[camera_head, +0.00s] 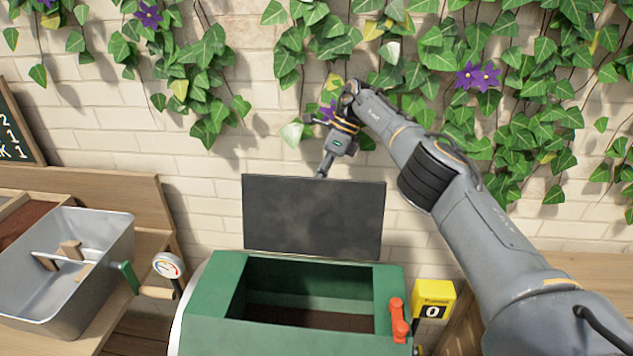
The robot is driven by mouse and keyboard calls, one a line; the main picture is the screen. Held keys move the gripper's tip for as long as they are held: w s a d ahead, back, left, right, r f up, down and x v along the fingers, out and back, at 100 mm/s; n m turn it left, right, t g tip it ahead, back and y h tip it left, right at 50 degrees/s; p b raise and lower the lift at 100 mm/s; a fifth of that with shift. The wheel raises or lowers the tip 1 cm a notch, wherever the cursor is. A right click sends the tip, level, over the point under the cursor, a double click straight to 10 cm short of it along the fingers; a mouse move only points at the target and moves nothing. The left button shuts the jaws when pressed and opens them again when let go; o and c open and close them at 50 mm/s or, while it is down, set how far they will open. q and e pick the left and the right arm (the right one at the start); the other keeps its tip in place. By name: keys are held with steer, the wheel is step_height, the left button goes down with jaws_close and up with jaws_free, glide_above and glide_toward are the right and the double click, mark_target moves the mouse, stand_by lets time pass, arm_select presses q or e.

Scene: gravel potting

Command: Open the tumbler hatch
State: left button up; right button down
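The green tumbler (215,325) stands at the bottom centre. Its hatch (314,218), a dark grey panel, stands upright at the back of the opening. The opening is uncovered, with dark material low inside. An orange-red latch handle (397,320) is on the tumbler's right front side. My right arm reaches in from the right, and its gripper (323,172) is behind the hatch's top edge. The fingertips are partly hidden by the panel, so I cannot tell whether they touch or grip it. My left gripper is not in view.
A metal bin (110,262) with wooden-handled tools stands on a wooden bench at the left. A round gauge (168,265) is beside the tumbler. A yellow counter (434,300) reading 0 is at its right. Ivy (560,90) hangs on the brick wall behind.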

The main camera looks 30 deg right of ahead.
steer(key=shift+s+f, duration=0.15)
steer(key=shift+f, duration=0.45)
steer(key=c, duration=1.3)
jaws_free()
steer(key=shift+w, duration=0.25)
steer(key=shift+r, duration=0.15)
steer(key=shift+s+r, duration=0.1)
steer(key=shift+s, duration=0.05)
steer(key=shift+r, duration=0.1)
